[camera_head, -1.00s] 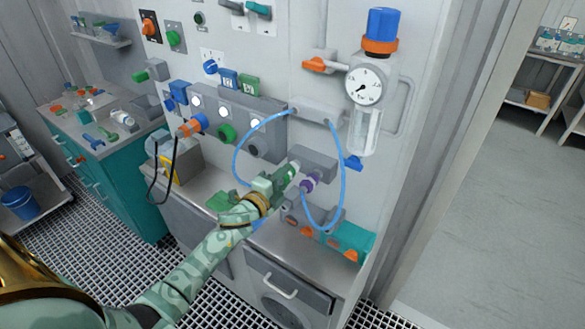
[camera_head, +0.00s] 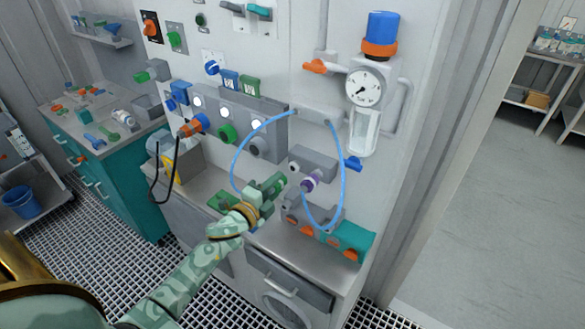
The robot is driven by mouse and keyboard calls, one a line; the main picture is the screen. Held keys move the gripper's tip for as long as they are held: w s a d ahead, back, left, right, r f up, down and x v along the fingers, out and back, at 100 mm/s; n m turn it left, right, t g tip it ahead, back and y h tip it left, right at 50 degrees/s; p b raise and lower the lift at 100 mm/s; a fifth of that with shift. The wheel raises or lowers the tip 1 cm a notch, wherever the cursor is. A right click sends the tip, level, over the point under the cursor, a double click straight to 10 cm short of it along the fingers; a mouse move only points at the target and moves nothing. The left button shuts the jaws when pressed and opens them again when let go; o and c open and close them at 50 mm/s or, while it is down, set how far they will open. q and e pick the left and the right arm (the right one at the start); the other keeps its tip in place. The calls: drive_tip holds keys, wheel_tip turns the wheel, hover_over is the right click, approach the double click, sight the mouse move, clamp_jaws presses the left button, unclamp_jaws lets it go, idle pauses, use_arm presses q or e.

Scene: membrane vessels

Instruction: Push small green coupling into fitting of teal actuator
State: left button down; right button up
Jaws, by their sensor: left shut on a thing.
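My left gripper (camera_head: 270,188) is shut on the small green coupling (camera_head: 277,180) in front of the wall panel. The fingers hide part of the coupling. A blue hose (camera_head: 234,155) loops down toward the held coupling. The teal actuator (camera_head: 352,236) lies low at the right, on the counter against the wall, with orange parts along its front. A grey body with a small grey stub (camera_head: 287,206) sits at its left end, to the right of my gripper. The coupling is apart from it. My right gripper is not in view.
A grey block (camera_head: 314,163) on the wall above carries a purple coupling (camera_head: 312,181) with a second blue hose arc. A pressure gauge (camera_head: 365,87) and a clear bowl hang above right. A black cable (camera_head: 152,185) hangs at the left. The counter front is clear.

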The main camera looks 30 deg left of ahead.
use_arm(q)
drive_tip(key=shift+s, duration=0.65)
